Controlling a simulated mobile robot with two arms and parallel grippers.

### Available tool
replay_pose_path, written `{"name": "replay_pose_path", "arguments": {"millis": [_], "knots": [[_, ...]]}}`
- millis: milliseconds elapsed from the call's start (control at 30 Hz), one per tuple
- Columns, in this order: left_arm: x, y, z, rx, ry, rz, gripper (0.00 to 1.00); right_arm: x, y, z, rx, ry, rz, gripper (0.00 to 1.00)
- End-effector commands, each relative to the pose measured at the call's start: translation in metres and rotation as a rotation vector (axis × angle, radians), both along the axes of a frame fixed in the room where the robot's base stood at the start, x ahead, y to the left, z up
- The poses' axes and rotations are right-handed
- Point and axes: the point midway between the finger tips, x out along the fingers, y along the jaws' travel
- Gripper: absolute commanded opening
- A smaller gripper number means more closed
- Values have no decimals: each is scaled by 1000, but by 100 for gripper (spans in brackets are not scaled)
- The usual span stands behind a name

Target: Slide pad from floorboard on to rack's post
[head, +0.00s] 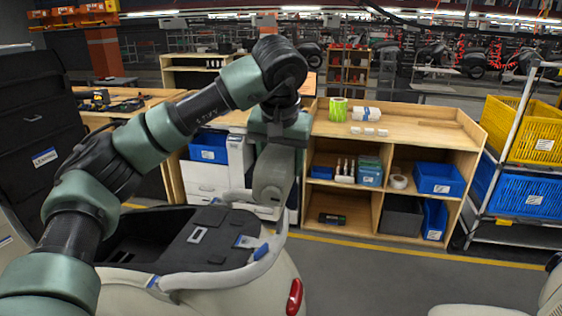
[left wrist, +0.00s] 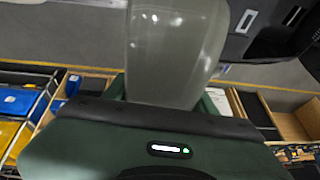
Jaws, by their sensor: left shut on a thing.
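My left arm reaches in from the left. Its gripper (head: 277,142) points down and is shut on a grey, rounded pad (head: 272,178). In the left wrist view the pad (left wrist: 178,45) sticks out beyond the green gripper body; the fingertips are hidden. The pad hangs upright by the right end of the pale tubular rack (head: 212,280) of the scooter. The rack's post (head: 279,222) is just below it. I cannot tell whether pad and post touch or overlap. The dark floorboard (head: 185,248) lies left of the pad. My right gripper is out of view.
A wooden shelf (head: 400,137) with bins stands behind. A cart with yellow (head: 522,130) and blue crates is at the right. Another pale body (head: 478,311) shows at the bottom right. The grey floor (head: 375,275) between is clear.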

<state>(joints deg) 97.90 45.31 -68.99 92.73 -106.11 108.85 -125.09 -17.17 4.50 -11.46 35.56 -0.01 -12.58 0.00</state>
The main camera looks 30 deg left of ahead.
Motion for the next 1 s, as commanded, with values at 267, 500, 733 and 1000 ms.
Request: {"name": "replay_pose_path", "arguments": {"millis": [267, 500, 733, 1000], "knots": [[0, 1, -9, -1, -1, 0, 0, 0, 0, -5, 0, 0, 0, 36], [0, 1, -16, -1, -1, 0, 0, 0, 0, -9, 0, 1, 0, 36], [0, 2, -23, -1, -1, 0, 0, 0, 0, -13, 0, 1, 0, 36], [0, 2, -26, 0, -1, 1, 0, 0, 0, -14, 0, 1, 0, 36]]}}
